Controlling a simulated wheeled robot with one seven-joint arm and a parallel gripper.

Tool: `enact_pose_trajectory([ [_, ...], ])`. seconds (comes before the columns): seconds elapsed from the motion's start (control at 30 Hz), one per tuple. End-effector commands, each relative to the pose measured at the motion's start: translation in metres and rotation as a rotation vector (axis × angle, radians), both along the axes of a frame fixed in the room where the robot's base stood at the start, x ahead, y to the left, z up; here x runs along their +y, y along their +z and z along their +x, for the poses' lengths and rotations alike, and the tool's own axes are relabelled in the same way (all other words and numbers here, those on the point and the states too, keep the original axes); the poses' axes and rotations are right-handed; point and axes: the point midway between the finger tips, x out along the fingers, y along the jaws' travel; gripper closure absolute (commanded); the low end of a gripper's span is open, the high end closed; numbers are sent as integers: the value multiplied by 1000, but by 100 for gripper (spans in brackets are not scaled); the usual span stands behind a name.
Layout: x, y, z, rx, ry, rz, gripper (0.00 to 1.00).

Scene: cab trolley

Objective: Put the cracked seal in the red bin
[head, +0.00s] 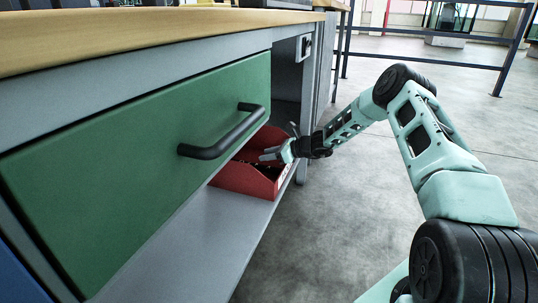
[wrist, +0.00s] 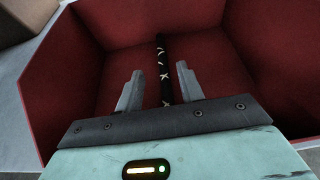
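The red bin (head: 243,180) stands on the grey lower shelf under the green drawer; its red walls fill much of the wrist view (wrist: 75,70). The cracked seal (wrist: 162,65) is a thin black strip with pale yellow crack marks. It is inside the bin, between my fingertips as seen in the wrist view, with a gap on each side. Its lower end is hidden behind my gripper's body. My gripper (wrist: 158,85) is open and reaches into the bin; it also shows in the head view (head: 270,154). I cannot tell whether the seal touches the bin floor.
The closed green drawer (head: 130,135) with its black handle (head: 225,135) is above and left of the bin. The bare shelf (head: 190,240) extends toward me. A brown box (wrist: 22,18) shows beside the bin in the wrist view. The concrete floor (head: 320,230) is clear.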

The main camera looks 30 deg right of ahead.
Motion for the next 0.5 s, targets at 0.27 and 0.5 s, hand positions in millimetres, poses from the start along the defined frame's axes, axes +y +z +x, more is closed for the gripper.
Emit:
enact_pose_trajectory([
  [0.27, 0, -7, -4, 18, 0, -3, 62],
  [0.5, -19, 22, -27, 16, -4, 1, 62],
])
